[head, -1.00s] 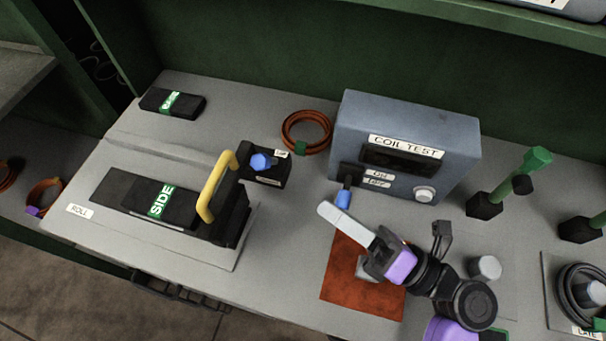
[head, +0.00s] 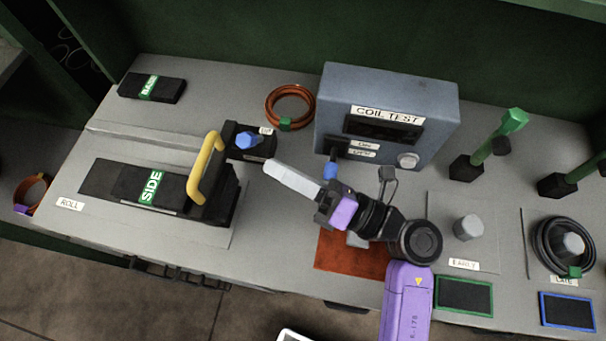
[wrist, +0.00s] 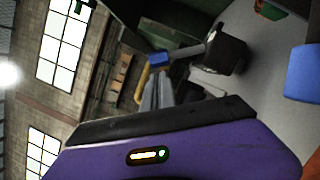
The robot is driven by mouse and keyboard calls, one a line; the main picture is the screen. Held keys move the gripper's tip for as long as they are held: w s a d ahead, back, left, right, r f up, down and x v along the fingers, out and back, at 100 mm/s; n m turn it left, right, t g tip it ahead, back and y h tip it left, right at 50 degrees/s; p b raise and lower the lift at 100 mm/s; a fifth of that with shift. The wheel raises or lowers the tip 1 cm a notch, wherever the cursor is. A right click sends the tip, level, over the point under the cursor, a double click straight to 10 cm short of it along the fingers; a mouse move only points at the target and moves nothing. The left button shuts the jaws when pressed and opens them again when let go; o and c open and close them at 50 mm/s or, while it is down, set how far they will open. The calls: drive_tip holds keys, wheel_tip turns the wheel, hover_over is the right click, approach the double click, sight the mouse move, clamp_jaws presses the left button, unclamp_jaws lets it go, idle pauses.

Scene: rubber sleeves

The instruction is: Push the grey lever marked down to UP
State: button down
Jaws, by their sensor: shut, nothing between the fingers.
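The lever on a small black box (head: 247,153) shows a blue end (head: 247,141) in the head view. In the wrist view its grey rod (wrist: 186,52) runs from the black block to the blue end (wrist: 160,59). White labels on the box are too small to read. My gripper (head: 270,166) is shut and empty, its long pale fingers pointing left at the box's front right corner. In the wrist view the fingers (wrist: 156,80) lie just below the blue end; I cannot tell whether they touch it.
The blue-grey COIL TEST box (head: 388,115), with a blue-handled switch (head: 330,170), stands behind my gripper. A black roller block with a yellow handle (head: 206,168) stands left of the lever box. A copper coil (head: 290,105) lies behind. A brown mat (head: 350,254) lies below my arm.

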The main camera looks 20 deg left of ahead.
sight(252, 137)
drive_tip(key=a, duration=0.3)
drive_tip(key=shift+r, duration=0.25)
drive_tip(key=shift+r, duration=0.1)
drive_tip(key=r+m+p, duration=0.1)
drive_tip(key=p, duration=0.2)
drive_tip(key=w+r+m+p, duration=0.1)
drive_tip(key=p, duration=0.1)
drive_tip(key=shift+a+t+h+p, duration=0.15)
drive_tip(key=shift+t+h+p, duration=0.15)
drive_tip(key=shift+p, duration=0.1)
drive_tip(key=m+p, duration=0.1)
drive_tip(key=p, duration=0.2)
drive_tip(key=shift+w+a+r+m, duration=0.1)
drive_tip(key=shift+w+r+m, duration=0.3)
drive_tip(key=shift+w+a+r+m+h+p, duration=0.2)
drive_tip(key=shift+w+m+p, duration=0.1)
drive_tip(key=shift+w+p, duration=0.4)
drive_tip(key=shift+w+a+r+m+h+p, duration=0.1)
drive_tip(key=shift+w+a+m+h+p, duration=0.15)
drive_tip(key=shift+w+p, duration=0.4)
drive_tip(key=shift+w+d, duration=0.1)
drive_tip(key=shift+w, duration=0.05)
drive_tip(key=shift+d, duration=0.15)
